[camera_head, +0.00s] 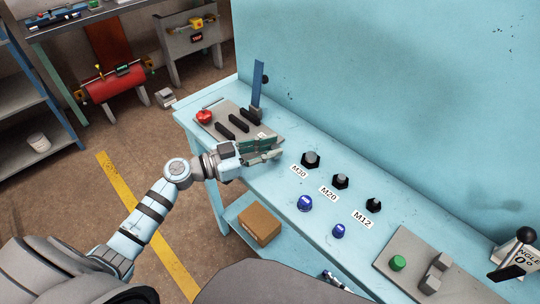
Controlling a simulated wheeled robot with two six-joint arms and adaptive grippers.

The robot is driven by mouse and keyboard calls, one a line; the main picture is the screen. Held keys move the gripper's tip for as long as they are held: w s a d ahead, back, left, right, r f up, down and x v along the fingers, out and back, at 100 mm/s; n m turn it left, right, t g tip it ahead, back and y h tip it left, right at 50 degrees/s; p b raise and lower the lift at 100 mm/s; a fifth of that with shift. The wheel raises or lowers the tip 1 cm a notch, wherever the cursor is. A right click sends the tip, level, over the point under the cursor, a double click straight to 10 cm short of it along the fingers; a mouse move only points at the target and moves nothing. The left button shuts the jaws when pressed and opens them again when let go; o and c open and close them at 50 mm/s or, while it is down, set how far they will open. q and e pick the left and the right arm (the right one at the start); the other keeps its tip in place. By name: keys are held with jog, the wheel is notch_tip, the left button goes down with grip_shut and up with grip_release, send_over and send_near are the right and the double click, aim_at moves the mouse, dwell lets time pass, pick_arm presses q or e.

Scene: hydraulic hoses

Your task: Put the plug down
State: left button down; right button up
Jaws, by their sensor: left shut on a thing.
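My left gripper (264,149) is over the light blue bench, beside the right edge of a grey plate. It is shut on the plug, which is mostly hidden between its fingers. Two blue plugs stand on the bench: one (305,204) in front of the M30 and M20 labels, the other (338,231) nearer the M12 label. Behind the labels stand three dark fittings: the M30 one (311,160), the M20 one (340,181) and the M12 one (374,205). My right gripper is out of view.
The grey plate (215,128) carries a red knob (204,117), black bars and an upright blue lever (258,85). Another plate (440,292) with a green button (398,263) lies at the right. A cardboard box (259,224) is on the lower shelf. A blue wall backs the bench.

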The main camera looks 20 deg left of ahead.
pick_arm(q)
jog(key=shift+f, duration=0.7)
jog(key=shift+f, duration=0.1)
jog(key=c, duration=1.4)
grip_release()
jog(key=shift+c, duration=0.2)
